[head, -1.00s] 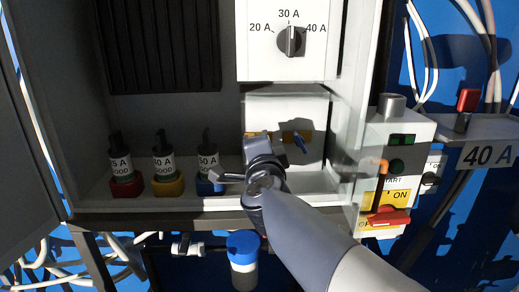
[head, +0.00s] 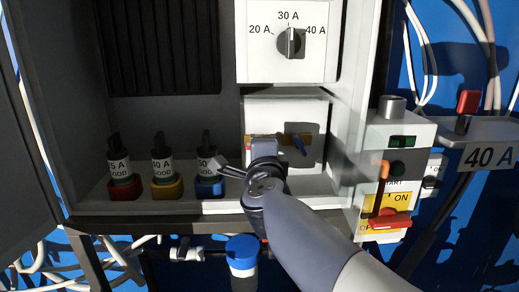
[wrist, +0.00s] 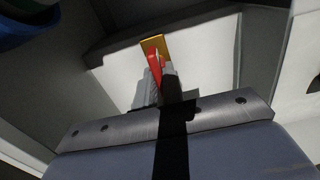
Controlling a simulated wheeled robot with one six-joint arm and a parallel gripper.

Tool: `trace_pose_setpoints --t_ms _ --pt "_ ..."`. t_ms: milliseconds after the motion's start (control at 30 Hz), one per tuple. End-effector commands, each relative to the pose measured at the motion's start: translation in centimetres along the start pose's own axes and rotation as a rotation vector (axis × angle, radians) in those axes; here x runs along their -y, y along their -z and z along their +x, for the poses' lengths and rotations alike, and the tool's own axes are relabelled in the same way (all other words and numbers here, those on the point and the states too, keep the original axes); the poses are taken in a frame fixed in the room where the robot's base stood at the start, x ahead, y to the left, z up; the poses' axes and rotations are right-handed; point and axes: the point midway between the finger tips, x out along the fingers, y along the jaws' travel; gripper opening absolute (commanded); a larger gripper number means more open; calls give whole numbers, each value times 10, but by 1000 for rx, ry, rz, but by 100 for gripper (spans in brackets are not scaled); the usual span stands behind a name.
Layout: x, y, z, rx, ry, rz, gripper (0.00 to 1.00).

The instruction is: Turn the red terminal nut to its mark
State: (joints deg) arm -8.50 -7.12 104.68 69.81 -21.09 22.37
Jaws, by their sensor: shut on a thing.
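The red terminal nut (wrist: 154,63) shows in the wrist view between the tips of my gripper (wrist: 159,82), in front of a brass-yellow plate (wrist: 154,44). My gripper is shut on the nut. A thin pale line shows near the nut; I cannot tell whether it is the mark. In the head view my gripper (head: 264,143) reaches the left part of the brass strip (head: 282,137) on the white block (head: 285,108), and hides most of the nut.
A rotary switch (head: 291,42) sits above. Three labelled fuses on red (head: 125,190), yellow (head: 167,187) and blue (head: 210,187) bases stand left of my gripper. A control box with a red handle (head: 389,219) is at right. A blue-capped bottle (head: 242,252) is below.

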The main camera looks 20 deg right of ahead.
Motion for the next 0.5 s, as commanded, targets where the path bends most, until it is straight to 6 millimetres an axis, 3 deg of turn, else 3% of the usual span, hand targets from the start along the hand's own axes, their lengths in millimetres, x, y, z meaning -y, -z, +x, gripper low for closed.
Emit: trace_pose_setpoints --t_ms 67,100,333,500 --pt "-1 0 0 0 -2 2 0" --pt "-1 0 0 0 -3 2 12" --pt "-1 0 0 0 -1 1 31" --pt "0 0 0 0 -1 0 31"
